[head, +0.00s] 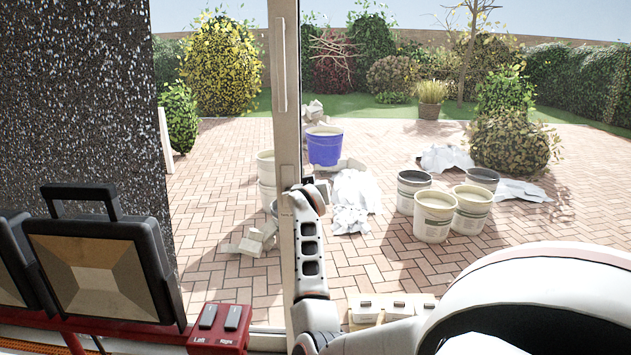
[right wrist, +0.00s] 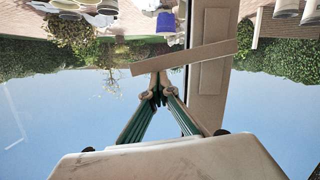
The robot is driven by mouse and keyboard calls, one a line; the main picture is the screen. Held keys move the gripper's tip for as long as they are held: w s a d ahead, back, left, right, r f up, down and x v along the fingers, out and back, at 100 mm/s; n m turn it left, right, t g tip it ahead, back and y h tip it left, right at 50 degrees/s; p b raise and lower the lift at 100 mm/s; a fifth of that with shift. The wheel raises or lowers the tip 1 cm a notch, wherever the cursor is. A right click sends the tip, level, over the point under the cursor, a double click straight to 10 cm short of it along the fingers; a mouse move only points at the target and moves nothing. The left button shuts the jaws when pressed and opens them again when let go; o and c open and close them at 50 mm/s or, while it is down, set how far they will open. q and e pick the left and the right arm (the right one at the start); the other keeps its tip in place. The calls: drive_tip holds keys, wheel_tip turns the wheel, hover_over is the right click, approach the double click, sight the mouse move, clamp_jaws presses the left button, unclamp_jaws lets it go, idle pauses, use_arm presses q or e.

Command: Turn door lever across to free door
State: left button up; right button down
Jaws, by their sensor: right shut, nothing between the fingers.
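The pale door frame post (head: 284,130) stands upright left of centre in the head view. In the right wrist view, which looks upside down, a flat beige lever (right wrist: 185,58) lies across the post (right wrist: 208,95), nearly level but slanted. My right gripper (right wrist: 160,92) is shut and empty, its fingertips just beside the lever's edge, near its left part; whether they touch it I cannot tell. In the head view my right gripper (head: 308,185) is at the post, and the lever is hard to make out behind the wrist. My left gripper is not in view.
A dark speckled panel (head: 110,110) fills the left. Black-framed pads (head: 97,270) and a red switch box (head: 219,326) stand at lower left. Beyond the post lie brick paving, a blue bucket (head: 324,148), pale buckets (head: 434,216) and crumpled sheets (head: 355,193).

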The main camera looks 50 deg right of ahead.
drive_tip(key=f, duration=0.1)
drive_tip(key=f+m+p, duration=0.1)
drive_tip(key=shift+s+d+f, duration=0.25)
drive_tip(key=shift+d+f, duration=0.05)
drive_tip(key=shift+f, duration=0.05)
drive_tip(key=shift+f, duration=0.1)
idle(0.5)
